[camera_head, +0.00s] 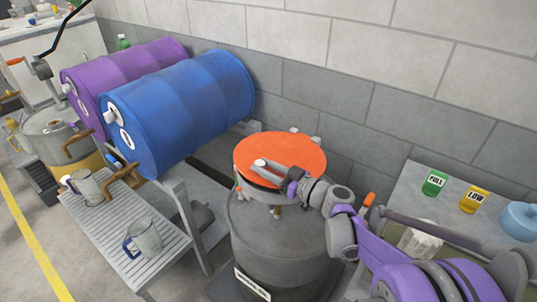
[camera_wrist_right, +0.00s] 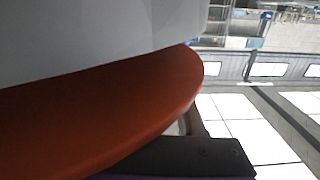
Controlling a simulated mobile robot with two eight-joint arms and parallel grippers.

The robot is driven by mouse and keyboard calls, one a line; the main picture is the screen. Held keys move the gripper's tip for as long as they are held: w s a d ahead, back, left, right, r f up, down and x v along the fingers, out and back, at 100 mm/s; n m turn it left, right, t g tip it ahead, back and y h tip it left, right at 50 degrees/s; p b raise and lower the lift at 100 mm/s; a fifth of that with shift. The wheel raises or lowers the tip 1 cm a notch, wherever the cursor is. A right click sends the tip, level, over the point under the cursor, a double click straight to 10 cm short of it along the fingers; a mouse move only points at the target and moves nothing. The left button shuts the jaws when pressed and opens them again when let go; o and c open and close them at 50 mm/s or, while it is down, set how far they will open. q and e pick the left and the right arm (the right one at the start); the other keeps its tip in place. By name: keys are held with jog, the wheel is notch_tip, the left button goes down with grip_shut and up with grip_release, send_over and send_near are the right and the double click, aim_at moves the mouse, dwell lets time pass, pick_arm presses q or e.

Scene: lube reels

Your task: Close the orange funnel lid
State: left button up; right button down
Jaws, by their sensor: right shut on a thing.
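The round orange lid (camera_head: 300,150) sits over the top of a grey drum (camera_head: 275,245) in the middle of the head view. It looks nearly level. A pale funnel rim and small clips show just under its front edge; whether it touches the rim cannot be told. My right gripper (camera_head: 268,172) is at the lid's front edge, shut on it, with one finger over the top. In the right wrist view the orange edge of the lid (camera_wrist_right: 110,115) fills the left side, with a dark finger below it. My left gripper is not in view.
A blue drum (camera_head: 180,110) and a purple drum (camera_head: 85,75) lie on a rack to the left, with metal jugs (camera_head: 145,237) on a slatted shelf. A grey table (camera_head: 435,215) on the right holds green and yellow containers. A block wall stands behind.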

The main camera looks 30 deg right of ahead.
jog(key=shift+s+a+f+n+b, duration=0.15)
jog(key=shift+f+n+b, duration=0.15)
jog(key=shift+f, duration=0.45)
jog(key=shift+a+f+n+b, duration=0.1)
jog(key=shift+f+n+b, duration=0.1)
jog(key=shift+f+n, duration=0.35)
jog(key=shift+f, duration=0.2)
jog(key=c, duration=0.5)
grip_release()
jog(key=shift+m, duration=0.25)
jog(key=v, duration=1)
jog(key=shift+s+d, duration=0.2)
jog(key=shift+s, duration=0.15)
